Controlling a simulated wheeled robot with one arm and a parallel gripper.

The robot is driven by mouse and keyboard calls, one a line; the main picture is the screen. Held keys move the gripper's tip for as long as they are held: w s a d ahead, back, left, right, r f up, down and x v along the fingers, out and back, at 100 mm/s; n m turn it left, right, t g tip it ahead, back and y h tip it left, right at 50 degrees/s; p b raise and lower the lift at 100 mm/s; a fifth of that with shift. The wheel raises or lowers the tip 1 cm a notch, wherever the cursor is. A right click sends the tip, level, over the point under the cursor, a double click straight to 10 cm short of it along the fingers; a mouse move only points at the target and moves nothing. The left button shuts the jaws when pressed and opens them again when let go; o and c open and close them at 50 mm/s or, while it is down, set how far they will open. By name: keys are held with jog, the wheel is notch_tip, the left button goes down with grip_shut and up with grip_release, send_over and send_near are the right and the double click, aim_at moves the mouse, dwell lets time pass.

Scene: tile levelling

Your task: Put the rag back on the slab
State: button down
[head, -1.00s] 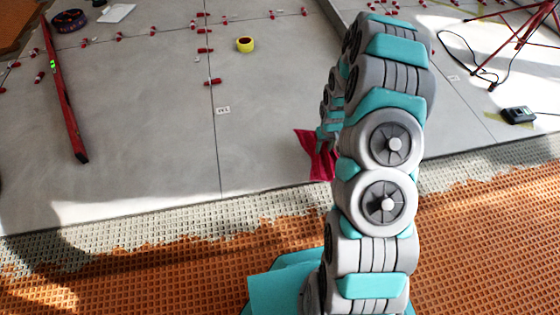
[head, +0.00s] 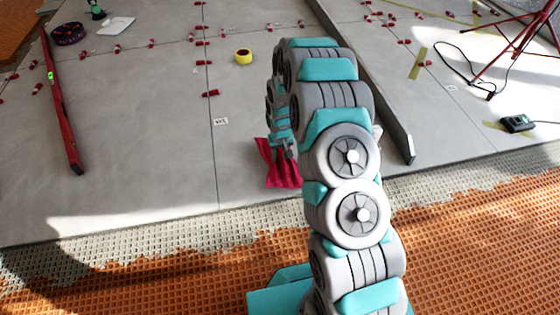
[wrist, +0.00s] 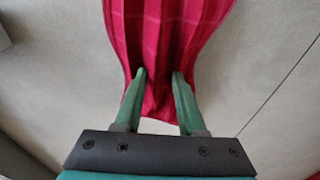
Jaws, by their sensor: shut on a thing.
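The rag (head: 278,168) is crimson with paler check lines, and it hangs in folds from my gripper (head: 288,148). In the wrist view the rag (wrist: 165,30) is bunched between the two green fingers of my gripper (wrist: 158,76) and fans out beyond them. My gripper is shut on it. In the head view my arm hides part of the gripper. The rag shows in front of the grey slab (head: 150,165), near its front edge. I cannot tell whether its lower edge touches the slab.
Several red levelling clips (head: 210,94) line the joints. A grey bar (head: 395,125) lies right of my arm. A dark device (head: 517,123) and red tripod (head: 515,45) are at right.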

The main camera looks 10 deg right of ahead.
aim_at(280, 160)
jog(key=shift+f, duration=1.55)
jog(key=shift+f, duration=0.15)
jog(key=c, duration=0.5)
grip_release()
jog(key=r, duration=0.4)
jog(key=s+r, duration=0.1)
jog(key=r, duration=0.3)
jog(key=r+p, duration=0.1)
jog(key=r, duration=0.3)
jog(key=shift+s+r, duration=0.25)
jog(key=shift+s, duration=0.05)
jog(key=s+r, duration=0.7)
jog(key=r, duration=0.4)
jog(key=s+r+g, duration=0.1)
jog(key=s+r, duration=0.4)
jog(key=s, duration=0.6)
jog(key=s+r+g, duration=0.1)
jog(key=s+r, duration=0.4)
jog(key=s, duration=0.7)
jog(key=s+r+g, duration=0.1)
jog(key=s+r, duration=0.5)
jog(key=s, duration=0.5)
jog(key=shift+s, duration=0.3)
